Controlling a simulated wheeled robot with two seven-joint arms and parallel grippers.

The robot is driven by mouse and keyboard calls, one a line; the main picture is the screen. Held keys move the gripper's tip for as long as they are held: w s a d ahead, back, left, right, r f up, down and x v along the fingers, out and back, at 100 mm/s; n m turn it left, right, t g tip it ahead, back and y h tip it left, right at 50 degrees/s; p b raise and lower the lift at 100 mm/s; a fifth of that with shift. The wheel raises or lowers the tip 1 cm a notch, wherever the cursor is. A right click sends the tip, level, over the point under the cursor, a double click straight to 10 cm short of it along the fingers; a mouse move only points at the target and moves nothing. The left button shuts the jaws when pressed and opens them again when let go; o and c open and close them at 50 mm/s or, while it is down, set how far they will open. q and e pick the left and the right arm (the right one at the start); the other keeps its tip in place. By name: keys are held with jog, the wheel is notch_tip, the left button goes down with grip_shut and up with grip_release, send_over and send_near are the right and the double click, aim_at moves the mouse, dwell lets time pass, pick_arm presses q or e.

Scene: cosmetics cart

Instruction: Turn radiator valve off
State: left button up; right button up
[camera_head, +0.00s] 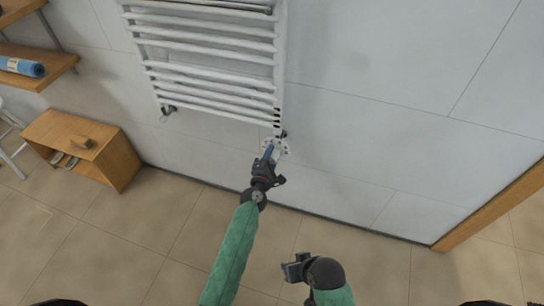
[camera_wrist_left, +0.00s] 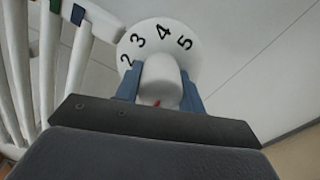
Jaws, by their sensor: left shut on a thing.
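A white radiator (camera_head: 207,60) with horizontal bars hangs on the wall in the head view. Its round white valve dial (camera_head: 281,148) is at the lower right corner. In the left wrist view the valve dial (camera_wrist_left: 201,38) shows black numbers 2, 3, 4 and 5 around a white knob (camera_wrist_left: 161,80) with a small red mark. My left gripper (camera_head: 268,153) is shut on the knob, with its blue fingers on both sides of it; the fingers also show in the left wrist view (camera_wrist_left: 160,92). My right gripper (camera_head: 292,271) is low in the head view, away from the radiator; its jaw opening is unclear.
A wooden cabinet (camera_head: 112,156) stands on the tiled floor at the left. Wooden shelves (camera_head: 50,62) with a blue roll (camera_head: 22,67) are at the upper left. A wooden frame (camera_head: 490,210) is at the right. The floor between is clear.

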pick_arm(q)
jog(key=shift+a+n, duration=0.1)
jog(key=shift+n, duration=0.4)
pick_arm(e)
jog(key=shift+s+f, duration=0.15)
jog(key=shift+f, duration=0.1)
jog(key=shift+s+f, duration=0.1)
pick_arm(q)
jog(key=o, duration=1)
pick_arm(e)
jog(key=shift+w+r, duration=0.2)
jog(key=shift+w, duration=0.2)
pick_arm(q)
jog(key=shift+s, duration=0.15)
